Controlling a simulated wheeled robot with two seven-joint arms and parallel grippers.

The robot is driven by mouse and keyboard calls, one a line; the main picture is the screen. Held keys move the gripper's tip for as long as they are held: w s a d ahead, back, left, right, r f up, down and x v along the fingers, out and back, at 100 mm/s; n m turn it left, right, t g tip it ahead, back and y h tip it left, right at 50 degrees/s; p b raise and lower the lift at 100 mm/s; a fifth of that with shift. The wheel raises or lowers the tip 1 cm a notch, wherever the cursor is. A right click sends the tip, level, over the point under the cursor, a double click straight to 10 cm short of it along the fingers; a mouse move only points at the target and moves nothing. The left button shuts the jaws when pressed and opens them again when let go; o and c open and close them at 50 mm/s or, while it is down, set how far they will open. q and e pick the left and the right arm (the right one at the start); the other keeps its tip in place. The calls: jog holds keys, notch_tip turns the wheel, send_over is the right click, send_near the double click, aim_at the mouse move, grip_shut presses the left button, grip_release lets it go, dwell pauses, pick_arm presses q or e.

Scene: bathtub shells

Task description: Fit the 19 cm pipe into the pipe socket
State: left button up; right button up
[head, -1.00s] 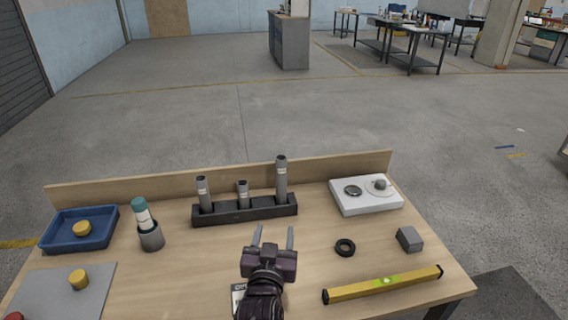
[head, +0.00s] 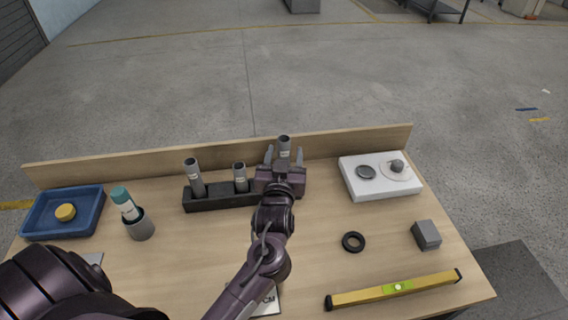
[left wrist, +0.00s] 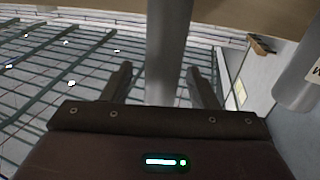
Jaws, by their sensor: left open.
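A dark rack (head: 222,197) holds three upright grey pipes. The tallest pipe (head: 284,146) stands at its right end, the short pipe (head: 240,176) in the middle and a medium pipe (head: 194,176) at the left. Their labels are too small to read. My left gripper (head: 284,156) is open, with its fingers on either side of the tallest pipe. In the left wrist view this pipe (left wrist: 167,45) passes between the open fingers (left wrist: 163,84), with gaps on both sides. The gripper hides its lower part. I cannot clearly identify the socket.
At right are a white block (head: 360,189), black ring (head: 353,242), grey block (head: 427,235) and yellow level (head: 365,296). A wooden back board (head: 345,145) stands behind the rack.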

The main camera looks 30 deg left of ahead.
pick_arm(q)
jog(key=shift+x, duration=0.85)
jog(key=shift+s, duration=0.1)
jog(key=c, duration=1.1)
